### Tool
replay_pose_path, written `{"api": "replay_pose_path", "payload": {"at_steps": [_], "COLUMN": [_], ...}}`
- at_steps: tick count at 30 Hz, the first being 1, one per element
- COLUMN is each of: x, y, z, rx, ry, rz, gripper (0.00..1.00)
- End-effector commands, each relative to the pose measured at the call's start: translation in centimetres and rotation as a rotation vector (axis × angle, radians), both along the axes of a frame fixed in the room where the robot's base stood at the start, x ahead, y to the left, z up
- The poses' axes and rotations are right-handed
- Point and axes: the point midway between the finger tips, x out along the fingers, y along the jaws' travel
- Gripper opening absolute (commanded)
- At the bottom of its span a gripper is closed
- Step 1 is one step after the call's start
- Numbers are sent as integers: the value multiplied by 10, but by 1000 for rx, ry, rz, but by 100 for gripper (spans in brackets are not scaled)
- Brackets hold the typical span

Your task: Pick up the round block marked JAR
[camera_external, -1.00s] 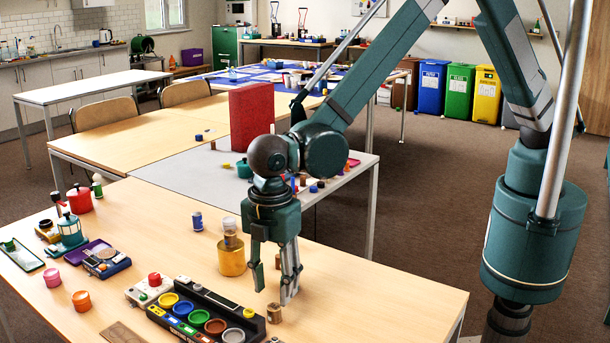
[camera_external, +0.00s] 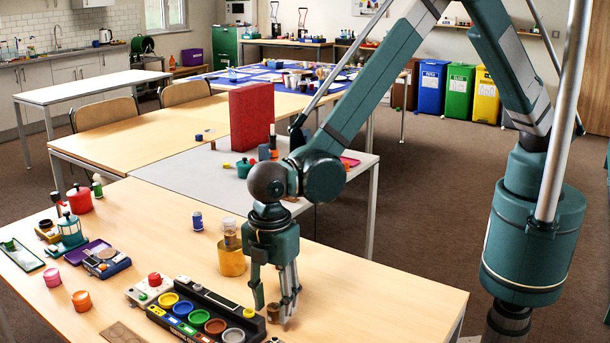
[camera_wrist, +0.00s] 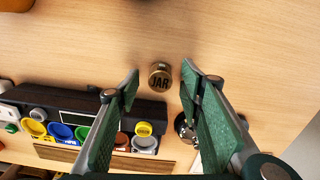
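The round block marked JAR (camera_wrist: 159,77) stands on the wooden table, its dark lettering showing on top in the wrist view. In the external view the block (camera_external: 273,313) is a small brown cylinder just right of the black sorting tray. My gripper (camera_external: 272,314) is lowered over it, fingers pointing down. In the wrist view my gripper (camera_wrist: 159,76) is open, with the block in the gap between the fingertips. I see no finger touching the block.
The black tray (camera_external: 205,307) with several coloured cups lies close on the left. A yellow-brown cylinder (camera_external: 231,262) stands behind it. In the wrist view, a dark metallic round thing (camera_wrist: 184,127) is partly hidden by the right finger. The table's right side is clear.

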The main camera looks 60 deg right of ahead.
Motion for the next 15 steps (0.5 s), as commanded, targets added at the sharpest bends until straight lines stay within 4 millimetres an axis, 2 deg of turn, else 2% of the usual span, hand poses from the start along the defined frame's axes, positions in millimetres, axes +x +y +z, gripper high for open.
{"api": "replay_pose_path", "payload": {"at_steps": [5,15], "x": [0,0], "y": [0,0], "z": [-12,-12], "rx": [0,0], "ry": [0,0], "rz": [0,0], "gripper": [38,38]}}
